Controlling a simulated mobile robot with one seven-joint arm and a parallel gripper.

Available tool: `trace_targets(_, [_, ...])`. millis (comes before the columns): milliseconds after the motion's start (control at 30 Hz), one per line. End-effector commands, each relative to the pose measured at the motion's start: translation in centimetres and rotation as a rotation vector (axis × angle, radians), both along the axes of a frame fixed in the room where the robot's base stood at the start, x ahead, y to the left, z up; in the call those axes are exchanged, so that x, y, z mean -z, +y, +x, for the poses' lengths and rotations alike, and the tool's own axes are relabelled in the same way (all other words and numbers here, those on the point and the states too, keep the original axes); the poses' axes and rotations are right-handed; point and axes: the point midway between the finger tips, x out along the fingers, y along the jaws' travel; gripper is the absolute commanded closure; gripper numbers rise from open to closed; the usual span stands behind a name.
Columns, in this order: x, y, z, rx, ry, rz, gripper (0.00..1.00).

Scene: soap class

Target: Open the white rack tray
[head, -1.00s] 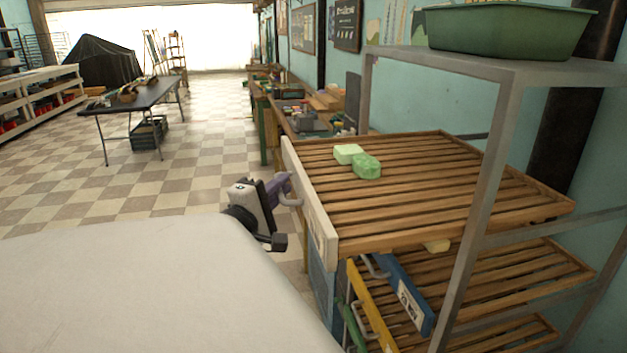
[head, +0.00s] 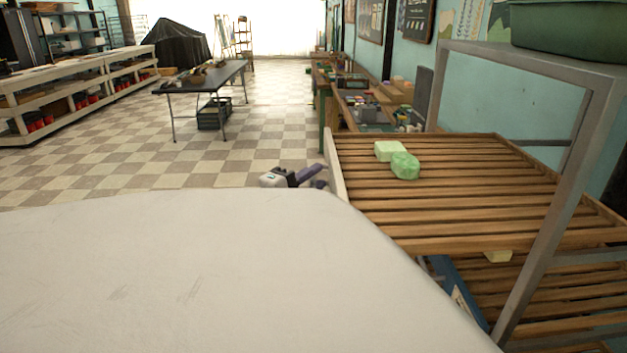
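The white rack tray is the top wooden slatted tray, with a white front board (head: 336,170) at its left end. It sticks out to the left of the grey metal rack frame (head: 545,240). A pale green soap (head: 389,151) and a brighter green soap (head: 405,167) lie on its slats. My gripper (head: 316,178), with purple fingers, is at the outer side of the white front board, by its handle. The fingers are small and partly hidden behind my white body, so their grip on the handle is unclear.
A lower tray with a blue front (head: 460,290) is under the white one, and a pale yellow soap (head: 497,256) lies below. A green basin (head: 570,30) stands on top of the rack. A folding table (head: 205,80) stands farther off. Checkered floor is open at the left.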

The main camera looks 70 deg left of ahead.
Motion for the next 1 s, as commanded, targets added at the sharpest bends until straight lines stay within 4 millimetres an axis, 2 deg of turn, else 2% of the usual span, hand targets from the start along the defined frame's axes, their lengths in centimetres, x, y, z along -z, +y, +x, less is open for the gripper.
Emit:
trace_targets(300, [0.0, 0.0, 0.0, 0.002, 0.0, 0.0, 0.68])
trace_targets(467, [0.3, -0.5, -1.0, 0.001, -0.001, 0.001, 0.68])
trace_targets(567, [0.7, -1.4, -2.4, -0.002, -0.001, 0.002, 0.68])
trace_targets(833, [1.5, -4.4, -7.9, -0.004, -0.001, 0.002, 0.68])
trace_targets(1000, [1.7, -5.8, -10.4, -0.001, -0.001, 0.002, 0.68])
